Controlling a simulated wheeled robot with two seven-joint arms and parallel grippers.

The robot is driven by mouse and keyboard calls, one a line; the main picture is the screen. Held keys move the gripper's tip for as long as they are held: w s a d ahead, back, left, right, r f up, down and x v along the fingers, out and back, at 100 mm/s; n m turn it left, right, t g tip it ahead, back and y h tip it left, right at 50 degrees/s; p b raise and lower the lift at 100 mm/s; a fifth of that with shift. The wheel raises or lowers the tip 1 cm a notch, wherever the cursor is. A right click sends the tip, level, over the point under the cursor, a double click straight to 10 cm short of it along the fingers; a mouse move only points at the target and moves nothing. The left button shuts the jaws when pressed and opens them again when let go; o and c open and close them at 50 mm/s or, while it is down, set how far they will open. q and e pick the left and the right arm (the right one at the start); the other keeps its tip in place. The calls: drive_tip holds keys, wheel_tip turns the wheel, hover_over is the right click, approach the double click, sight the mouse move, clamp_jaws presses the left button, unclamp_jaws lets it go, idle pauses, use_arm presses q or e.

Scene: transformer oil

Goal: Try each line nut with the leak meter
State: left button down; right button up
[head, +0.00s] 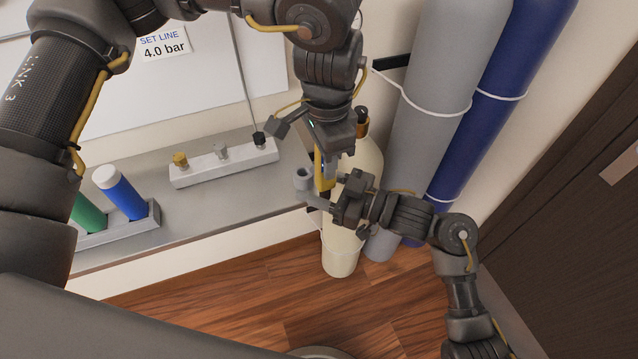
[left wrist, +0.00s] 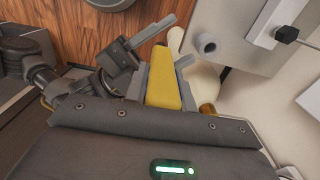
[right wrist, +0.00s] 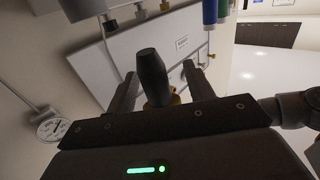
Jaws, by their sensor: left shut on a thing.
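A pale block (head: 225,163) on the grey bench carries a gold nut (head: 180,160), a silver nut (head: 220,151) and a black nut (head: 259,139) with a thin line rising from it. My left gripper (head: 325,178) is shut on a yellow tool, which looks like the leak meter (left wrist: 162,80); its dark lower end shows in the head view. My right gripper (right wrist: 160,80) is close by, its fingers spread. A dark tapered cylinder (right wrist: 151,75) shows between them with gaps on both sides; I cannot tell what it belongs to.
A grey hollow cup (head: 303,178) stands at the bench's right end. A tray (head: 120,232) holds green and blue bottles. A cream cylinder (head: 340,255), a grey cylinder (head: 430,90) and a blue cylinder (head: 500,90) stand right of the bench. A gauge (right wrist: 51,127) shows in the right wrist view.

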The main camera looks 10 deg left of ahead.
drive_tip(key=c, duration=0.7)
use_arm(q)
drive_tip(key=c, duration=1.1)
unclamp_jaws()
use_arm(e)
drive_tip(key=shift+c, duration=0.6)
